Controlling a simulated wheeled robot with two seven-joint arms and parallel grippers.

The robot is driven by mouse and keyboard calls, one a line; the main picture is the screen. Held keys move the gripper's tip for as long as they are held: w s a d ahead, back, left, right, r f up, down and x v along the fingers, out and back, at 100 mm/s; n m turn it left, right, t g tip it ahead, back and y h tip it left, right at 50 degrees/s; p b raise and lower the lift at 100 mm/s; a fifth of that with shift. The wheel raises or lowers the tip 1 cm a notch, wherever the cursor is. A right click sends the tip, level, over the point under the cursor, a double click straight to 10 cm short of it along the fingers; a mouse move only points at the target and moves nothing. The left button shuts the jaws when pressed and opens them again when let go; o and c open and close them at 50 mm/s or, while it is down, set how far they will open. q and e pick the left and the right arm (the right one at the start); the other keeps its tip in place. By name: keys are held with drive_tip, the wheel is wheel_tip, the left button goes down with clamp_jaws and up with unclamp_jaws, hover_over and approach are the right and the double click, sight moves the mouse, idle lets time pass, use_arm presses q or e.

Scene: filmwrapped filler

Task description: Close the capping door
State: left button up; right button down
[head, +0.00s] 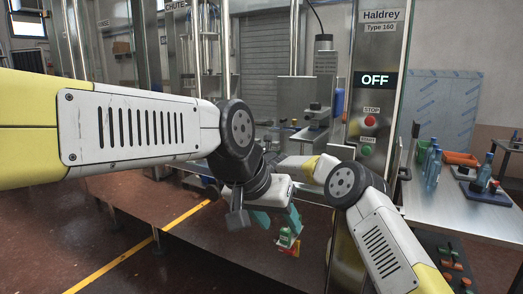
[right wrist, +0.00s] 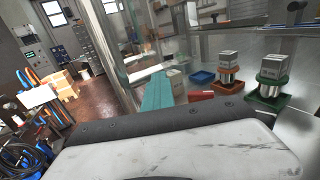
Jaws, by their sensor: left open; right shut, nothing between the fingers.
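The machine (head: 376,70) labelled Haldrey Type 160 shows OFF on its display. Which panel is the capping door is hard to tell; a narrow upright frame with dark fittings (head: 414,131) stands at the machine's right edge, and a clear, metal-edged panel (right wrist: 112,50) shows in the right wrist view. My left gripper (head: 277,220), with teal fingers, is open low in front of the machine; a small green and white item shows by its fingertips.
A red stop button (head: 370,121) and green start button (head: 366,150) sit on the machine. A metal table (head: 455,207) at right bears blue bottles (head: 433,165) and an orange bin (head: 461,158). Coloured trays (right wrist: 265,101) with labelled boxes show in the right wrist view.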

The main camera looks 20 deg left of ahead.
drive_tip(key=shift+w+d+r, duration=0.1)
drive_tip(key=shift+d+r, duration=0.05)
drive_tip(key=shift+d, duration=0.1)
drive_tip(key=s+d+r+n+g, duration=0.3)
drive_tip(key=s+d+r+n, duration=0.45)
drive_tip(key=s+d, duration=0.3)
drive_tip(key=s+d+r+n+g, duration=0.3)
drive_tip(key=s+d+r+n, duration=0.4)
drive_tip(key=s+d+n, duration=0.3)
drive_tip(key=s+d+f+n+h, duration=0.2)
drive_tip(key=s+d+f+h, duration=0.2)
drive_tip(key=s+d, duration=0.5)
drive_tip(key=s+d+f+n+t+h, duration=0.1)
drive_tip(key=s+d+f+n+h, duration=0.2)
drive_tip(key=s+d, duration=0.6)
drive_tip(key=s+d+f+n+h, duration=0.3)
drive_tip(key=s+d, duration=0.6)
drive_tip(key=d, duration=0.9)
drive_tip(key=shift+s+d+f+t+h, duration=0.2)
drive_tip(key=shift+d+f+t+h, duration=0.15)
drive_tip(key=shift+f+h, duration=0.7)
drive_tip(key=shift+r, duration=0.2)
